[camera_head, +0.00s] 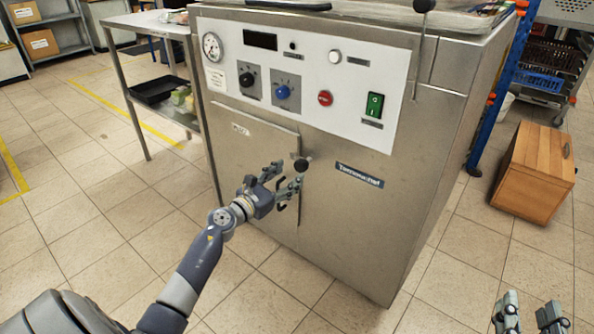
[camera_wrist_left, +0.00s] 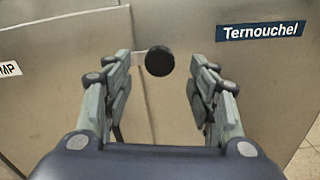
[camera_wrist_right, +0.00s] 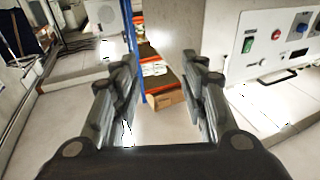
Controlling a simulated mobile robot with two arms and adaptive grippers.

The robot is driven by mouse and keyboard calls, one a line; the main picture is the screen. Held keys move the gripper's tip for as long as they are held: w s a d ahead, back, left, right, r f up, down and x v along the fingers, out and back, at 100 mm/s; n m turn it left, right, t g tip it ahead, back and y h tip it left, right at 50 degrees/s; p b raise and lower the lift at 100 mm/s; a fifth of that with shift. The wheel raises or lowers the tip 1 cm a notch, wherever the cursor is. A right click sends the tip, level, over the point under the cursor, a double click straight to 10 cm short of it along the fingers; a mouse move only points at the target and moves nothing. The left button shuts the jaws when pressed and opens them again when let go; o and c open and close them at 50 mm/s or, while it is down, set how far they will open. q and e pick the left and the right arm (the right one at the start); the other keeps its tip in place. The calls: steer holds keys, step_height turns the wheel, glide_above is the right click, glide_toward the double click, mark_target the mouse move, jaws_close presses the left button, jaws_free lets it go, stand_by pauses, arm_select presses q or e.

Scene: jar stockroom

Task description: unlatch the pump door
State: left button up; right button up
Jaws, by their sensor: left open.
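The pump door (camera_head: 245,165) is a flat metal panel on the lower left front of the steel machine; it looks closed. Its latch has a round black knob (camera_head: 301,165) at the door's right edge. In the left wrist view the knob (camera_wrist_left: 159,61) shows between the fingertips, on a short pale bar (camera_wrist_left: 139,59). My left gripper (camera_head: 289,174) is open, its fingers on either side of the knob in that view; I cannot tell whether they touch it. My right gripper (camera_head: 530,312) is open and empty at the lower right, away from the machine.
The control panel (camera_head: 310,75) with knobs and a green switch is above the door. A metal side table (camera_head: 125,60) stands left of the machine. A wooden box (camera_head: 535,170) sits on the floor at right. The tiled floor in front is clear.

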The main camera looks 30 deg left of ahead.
mark_target(299, 167)
arm_select(q)
steer(key=w, duration=0.4)
steer(key=shift+d+b, duration=0.1)
steer(key=shift+b, duration=0.2)
steer(key=shift+w, duration=0.55)
arm_select(e)
steer(key=r, duration=0.1)
steer(key=r+t, duration=0.1)
steer(key=s+r+t+y, duration=0.1)
steer(key=r, duration=0.1)
steer(key=shift+a+r, duration=0.1)
steer(key=shift+a, duration=0.05)
arm_select(q)
steer(key=shift+d, duration=0.1)
steer(key=shift+c, duration=0.3)
arm_select(e)
steer(key=shift+t, duration=0.3)
arm_select(q)
steer(key=c, duration=1)
arm_select(e)
steer(key=shift+w, duration=0.1)
